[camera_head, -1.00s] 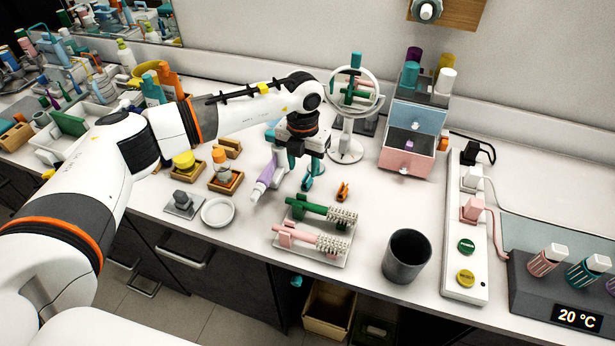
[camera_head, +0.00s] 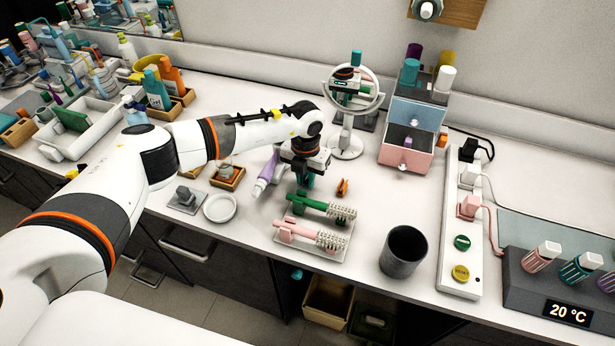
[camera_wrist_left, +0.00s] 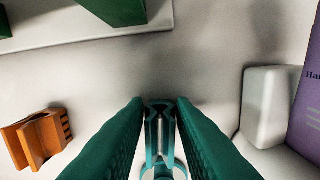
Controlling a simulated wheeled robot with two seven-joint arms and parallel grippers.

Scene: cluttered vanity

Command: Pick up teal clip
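The teal clip (camera_wrist_left: 160,140) lies on the white counter, between the fingertips of my left gripper (camera_wrist_left: 160,112) in the left wrist view. The dark green fingers stand apart, one on each side of the clip, close to it. I see no clear squeeze on it. In the head view my left gripper (camera_head: 304,184) points down at the counter, behind the hairbrush tray. The clip is hidden there by the gripper. My right gripper is in neither view.
An orange clip (camera_head: 342,187) lies close to the gripper's right. A purple tube (camera_head: 265,173) and its white cap (camera_wrist_left: 268,105) are on the other side. A tray with green and pink brushes (camera_head: 318,230) stands in front; a round mirror (camera_head: 347,145) stands behind.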

